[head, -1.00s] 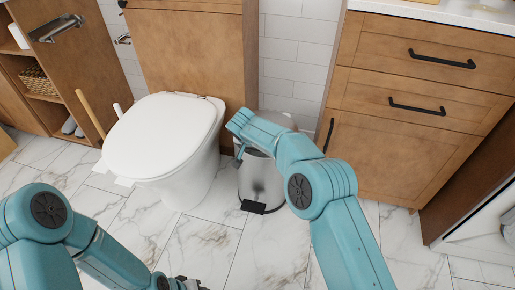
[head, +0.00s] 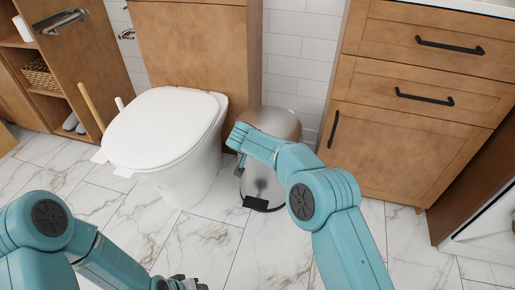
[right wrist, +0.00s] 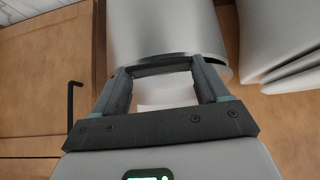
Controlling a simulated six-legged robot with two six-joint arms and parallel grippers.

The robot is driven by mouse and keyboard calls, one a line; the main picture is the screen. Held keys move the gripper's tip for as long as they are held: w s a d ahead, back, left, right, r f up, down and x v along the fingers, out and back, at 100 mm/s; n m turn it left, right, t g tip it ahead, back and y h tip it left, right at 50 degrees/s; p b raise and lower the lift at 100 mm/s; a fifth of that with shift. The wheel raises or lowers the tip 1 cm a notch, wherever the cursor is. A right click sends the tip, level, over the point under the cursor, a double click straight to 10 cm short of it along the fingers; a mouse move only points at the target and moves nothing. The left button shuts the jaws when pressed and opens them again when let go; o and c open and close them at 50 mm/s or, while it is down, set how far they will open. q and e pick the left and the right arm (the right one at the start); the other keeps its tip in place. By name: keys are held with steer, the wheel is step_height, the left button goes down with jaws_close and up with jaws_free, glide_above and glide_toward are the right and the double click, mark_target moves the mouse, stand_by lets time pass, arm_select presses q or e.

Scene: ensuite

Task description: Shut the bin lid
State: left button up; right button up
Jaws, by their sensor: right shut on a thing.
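The bin (head: 262,190) is a metallic cylinder with a black foot pedal (head: 255,203), standing between the toilet and the cabinet. Its grey lid (head: 277,121) shows above my right forearm, which hides the rim. I cannot tell how far open the lid is. My right gripper (head: 240,165) is at the bin's upper left side. In the right wrist view, the bin body (right wrist: 165,25) is at the top, and my right gripper (right wrist: 160,70) has its fingers on either side of a pale part, which looks like the lid. My left gripper (head: 187,282) is partly cut off at the bottom edge.
The white toilet (head: 165,130), its seat cover down, stands close left of the bin. A wooden cabinet (head: 400,145) with black handles is close on the right. A tiled wall (head: 297,60) is behind. The marble floor (head: 205,240) in front is clear.

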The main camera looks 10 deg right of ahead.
arm_select(q)
steer(key=shift+w, duration=0.1)
arm_select(e)
steer(key=shift+r, duration=0.15)
steer(key=o, duration=1.5)
